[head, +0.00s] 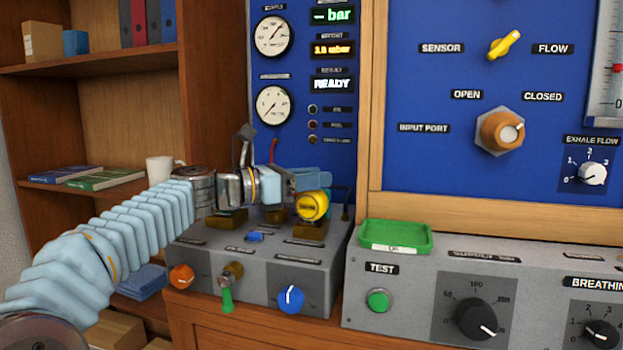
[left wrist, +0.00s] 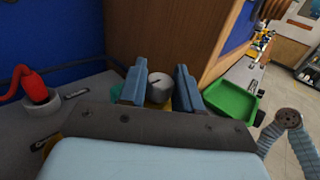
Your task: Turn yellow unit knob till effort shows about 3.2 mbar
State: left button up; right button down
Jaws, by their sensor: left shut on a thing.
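The yellow unit (head: 313,206) sits on the grey bench box below the blue panel. My left gripper (head: 308,182) reaches it from the left with its blue fingers at the top of the unit. In the left wrist view the blue fingers (left wrist: 159,88) stand on both sides of a light grey round knob (left wrist: 160,86), with yellow showing beneath. The gripper is shut on this knob. The amber effort display (head: 332,49) appears to read 3.0 mbar.
A green tray (head: 394,239) stands close to the right of the yellow unit. A red part (left wrist: 34,84) rises on the other side in the left wrist view. A blue knob (head: 291,298) and an orange knob (head: 181,276) are on the box front. A wooden post borders the panel.

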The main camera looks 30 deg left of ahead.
pick_arm(q)
jog(key=n+t+y, duration=0.2)
jog(key=n+y, duration=0.1)
jog(key=y, duration=0.2)
jog(key=shift+d+n, duration=0.1)
jog(key=shift+n, duration=0.2)
jog(key=n+y, duration=0.1)
jog(key=y, duration=0.1)
jog(key=n+y, duration=0.2)
jog(key=n+t+y, duration=0.1)
jog(key=y, duration=0.1)
jog(key=shift+a+y, duration=0.25)
jog(key=shift+y, duration=0.15)
jog(key=n+g+y, duration=0.1)
jog(key=n+y, duration=0.1)
jog(key=y, duration=0.1)
jog(key=n+y, duration=0.2)
jog(key=y, duration=0.1)
jog(key=shift+d+g, duration=0.2)
jog(key=shift+g, duration=0.2)
jog(key=shift+n+g+y, duration=1.3)
jog(key=shift+n+y, duration=0.4)
jog(key=shift+y, duration=0.3)
jog(key=shift+n+g+y, duration=0.4)
jog(key=shift+y, duration=0.1)
jog(key=o, duration=1)
jog(key=shift+c, duration=0.2)
